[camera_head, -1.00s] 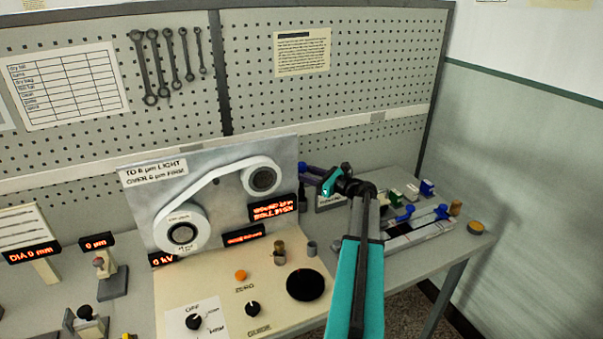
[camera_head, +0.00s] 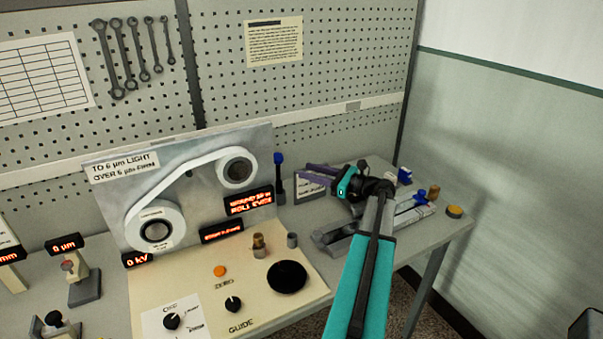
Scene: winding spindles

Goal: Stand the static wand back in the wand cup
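The static wand (camera_head: 279,178) looks to be the dark rod with a blue top standing upright just right of the metal panel. Its lower end is in a dark holder that looks like the wand cup (camera_head: 278,198); the seating is too small to make out. My gripper (camera_head: 304,168) points left from its teal wrist, in front of the white card. Its two purple fingers look apart with nothing between them. Their tips are close to the wand's right side in the picture, with a visible gap.
The winding panel (camera_head: 105,205) and its cream control board (camera_head: 200,290) are to the left. A small grey cup (camera_head: 292,240) and a brass post (camera_head: 259,246) stand on the board. Blue-handled items (camera_head: 420,200) and a yellow-topped piece (camera_head: 454,211) lie at the right.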

